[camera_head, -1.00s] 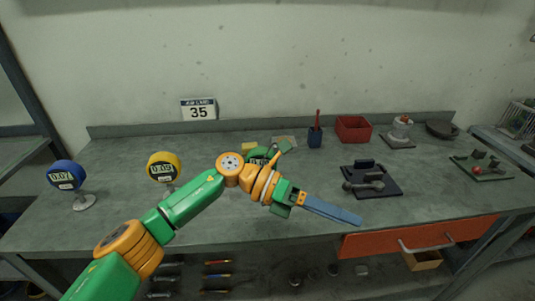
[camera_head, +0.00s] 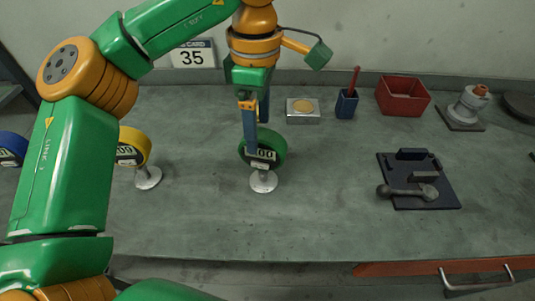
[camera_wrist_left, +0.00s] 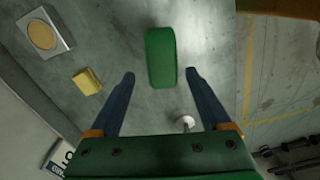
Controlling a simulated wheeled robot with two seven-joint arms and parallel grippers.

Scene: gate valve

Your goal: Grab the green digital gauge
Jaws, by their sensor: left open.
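The green digital gauge (camera_head: 273,144) stands upright on its silver base on the workbench, with its display reading partly hidden behind a finger. My left gripper (camera_head: 257,138) points down at the gauge, its blue fingers open. In the head view the front finger overlaps the left side of the gauge. In the left wrist view the green gauge (camera_wrist_left: 161,58) shows as a rounded block in the gap between the open fingertips (camera_wrist_left: 160,75). I cannot tell whether a finger touches it. My right gripper is not in view.
A yellow gauge (camera_head: 134,147) and a blue gauge (camera_head: 12,148) stand left, partly behind my arm. A silver box with a yellow disc (camera_head: 303,110), blue cup (camera_head: 346,104) and red bin (camera_head: 403,96) stand behind. A dark tray (camera_head: 418,180) lies right. The front bench is clear.

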